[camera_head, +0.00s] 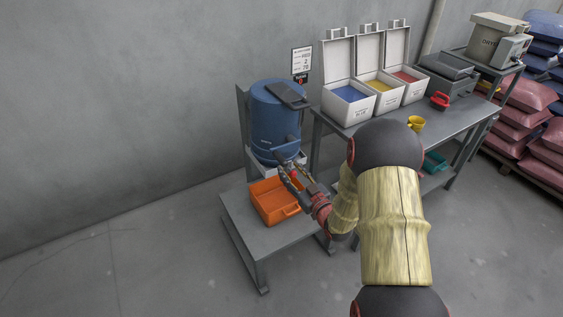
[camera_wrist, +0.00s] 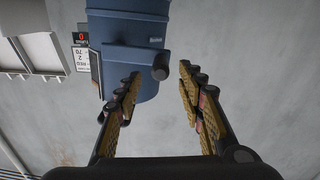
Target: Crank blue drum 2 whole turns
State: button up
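The blue drum (camera_head: 275,120) stands upright on a stand against the wall, with a dark grey lid or hatch (camera_head: 288,95) on its upper side. It also shows at the top of the wrist view (camera_wrist: 130,45), where it appears upside down. A dark round-ended handle part (camera_wrist: 160,70) juts from the drum toward my gripper. My gripper (camera_head: 290,166) is in front of the drum's lower part. In the wrist view my gripper (camera_wrist: 160,77) is open, its two fingers apart with nothing held.
An orange bin (camera_head: 275,203) sits on the low platform (camera_head: 240,222) below the drum. A wall sign (camera_head: 301,60) has a red counter reading 0 (camera_wrist: 81,38). Open boxes with blue, yellow and red contents (camera_head: 350,112) stand on the bench (camera_head: 440,122) to the right.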

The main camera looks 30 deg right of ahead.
aim_at(286, 165)
jog(key=w+b, duration=0.1)
jog(key=w, duration=0.5)
jog(key=shift+w+a, duration=0.1)
jog(key=shift+w, duration=0.1)
jog(key=shift+c, duration=0.9)
jog(key=c, duration=0.8)
grip_shut()
